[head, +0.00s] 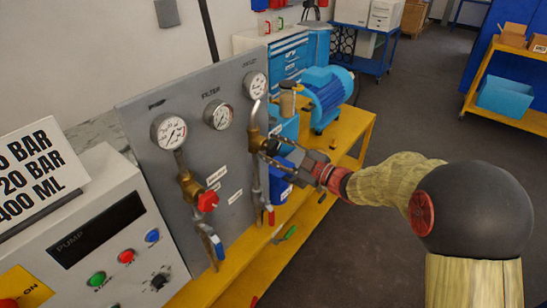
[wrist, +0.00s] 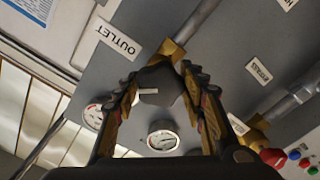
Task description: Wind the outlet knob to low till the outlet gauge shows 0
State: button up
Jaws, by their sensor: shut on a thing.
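The outlet knob (wrist: 160,86) is dark with a white mark and sits between the fingers of my gripper (wrist: 159,82) in the wrist view. My gripper (head: 271,145) is shut on it, reaching in from the right in the head view, where the fingers largely hide the knob. The OUTLET label (wrist: 116,38) is just above it in the wrist view. The outlet gauge (head: 255,85) is the rightmost dial on the grey panel (head: 135,115) in the head view; its needle is too small to read. Two dials show in the wrist view; I cannot tell which is the outlet's.
The pump gauge (head: 169,131) and filter gauge (head: 218,116) are to the left. A red knob (head: 207,201) and lever handles hang below them. A blue motor (head: 325,95) stands behind my gripper on the yellow bench (head: 352,125). Open floor lies to the right.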

jog(key=n+b, duration=0.2)
jog(key=b, duration=0.1)
jog(key=f+n+b, duration=0.1)
jog(key=n+b, duration=0.6)
jog(key=shift+r+n+b, duration=0.2)
jog(key=shift+n+b, duration=0.1)
jog(key=shift+n, duration=0.1)
jog(key=o, duration=1.2)
jog(key=shift+r, duration=0.2)
jog(key=shift+c, duration=0.2)
